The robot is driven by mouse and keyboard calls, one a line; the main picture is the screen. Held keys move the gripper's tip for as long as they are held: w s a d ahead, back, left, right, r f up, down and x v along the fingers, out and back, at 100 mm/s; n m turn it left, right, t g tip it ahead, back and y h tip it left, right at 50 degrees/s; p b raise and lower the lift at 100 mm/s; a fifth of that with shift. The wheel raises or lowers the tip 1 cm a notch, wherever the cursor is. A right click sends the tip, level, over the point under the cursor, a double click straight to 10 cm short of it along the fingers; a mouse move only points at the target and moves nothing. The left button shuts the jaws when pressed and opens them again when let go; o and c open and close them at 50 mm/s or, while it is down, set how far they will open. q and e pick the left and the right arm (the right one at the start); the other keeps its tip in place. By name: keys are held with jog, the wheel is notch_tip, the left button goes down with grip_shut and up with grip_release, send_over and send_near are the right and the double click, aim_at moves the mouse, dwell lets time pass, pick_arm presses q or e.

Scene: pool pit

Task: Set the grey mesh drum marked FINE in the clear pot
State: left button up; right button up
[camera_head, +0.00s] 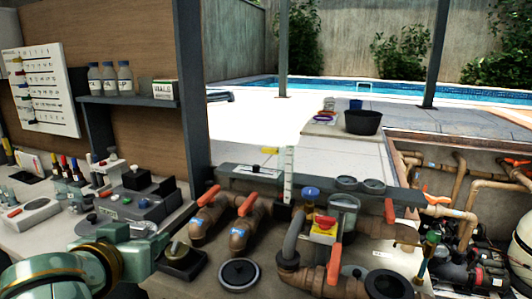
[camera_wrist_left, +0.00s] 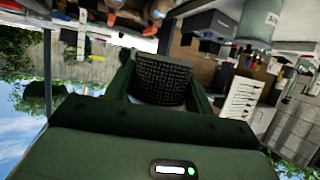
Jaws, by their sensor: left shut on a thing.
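My left gripper (camera_head: 181,262) reaches in from the lower left, low over the bench. It is shut on a dark grey mesh drum (camera_head: 175,250). In the left wrist view the drum (camera_wrist_left: 160,80) sits between the two green fingers of the gripper (camera_wrist_left: 160,92), with its woven side showing. No FINE marking can be read on it. The clear pot (camera_head: 343,216) stands among the pipes to the right of the gripper, well apart from the drum. Its inside is hard to make out. My right gripper does not show.
Orange-handled valves (camera_head: 247,205) and a red-and-yellow switch (camera_head: 324,229) stand around the pot. A grey control box (camera_head: 130,208) is behind the left arm. A black tub (camera_head: 363,122) stands farther back.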

pick_arm(q)
jog(key=shift+d+f, duration=0.2)
jog(key=shift+d, duration=0.3)
jog(key=shift+a, duration=0.15)
